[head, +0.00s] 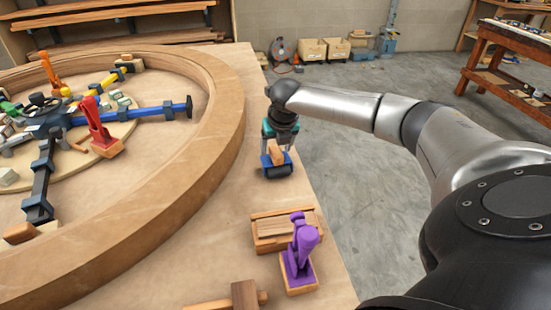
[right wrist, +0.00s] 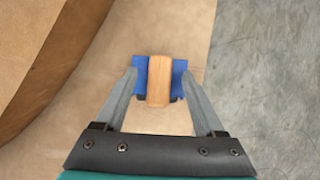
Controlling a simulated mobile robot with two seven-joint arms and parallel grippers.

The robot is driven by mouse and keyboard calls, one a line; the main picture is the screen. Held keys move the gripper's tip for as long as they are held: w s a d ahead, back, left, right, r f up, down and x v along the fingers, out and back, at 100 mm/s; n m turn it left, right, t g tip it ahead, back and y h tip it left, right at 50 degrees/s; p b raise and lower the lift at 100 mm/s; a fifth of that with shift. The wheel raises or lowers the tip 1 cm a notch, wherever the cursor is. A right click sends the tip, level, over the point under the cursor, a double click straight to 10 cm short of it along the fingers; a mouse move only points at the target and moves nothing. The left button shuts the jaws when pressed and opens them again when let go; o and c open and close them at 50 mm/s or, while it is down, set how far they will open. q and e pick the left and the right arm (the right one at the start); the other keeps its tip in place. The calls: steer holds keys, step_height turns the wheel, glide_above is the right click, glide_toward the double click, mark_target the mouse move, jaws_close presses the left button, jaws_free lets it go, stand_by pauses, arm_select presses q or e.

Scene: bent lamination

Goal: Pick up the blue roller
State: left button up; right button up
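The blue roller (head: 284,168) has a pale wooden handle and stands on the wooden table (head: 315,190) near its right edge. My right gripper (head: 277,152) is directly above it, pointing down. In the right wrist view the roller (right wrist: 141,66) lies ahead, with the handle centred between the two fingertips. My right gripper (right wrist: 159,74) is open there, one grey finger on each side of the roller. I cannot tell whether the fingertips touch the blue part. My left gripper is not in view.
A large curved wooden ring (head: 222,125) lies left of the roller. The table's right edge is close, with grey floor beyond.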

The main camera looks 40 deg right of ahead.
mark_target(276, 150)
steer(key=c, duration=0.4)
jaws_close()
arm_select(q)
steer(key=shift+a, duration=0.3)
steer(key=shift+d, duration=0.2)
arm_select(e)
steer(key=shift+r, duration=0.25)
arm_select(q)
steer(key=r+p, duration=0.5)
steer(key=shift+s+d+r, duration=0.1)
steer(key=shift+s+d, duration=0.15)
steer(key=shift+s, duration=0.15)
arm_select(e)
step_height(276, 150, up, 20)
steer(key=shift+f, duration=0.2)
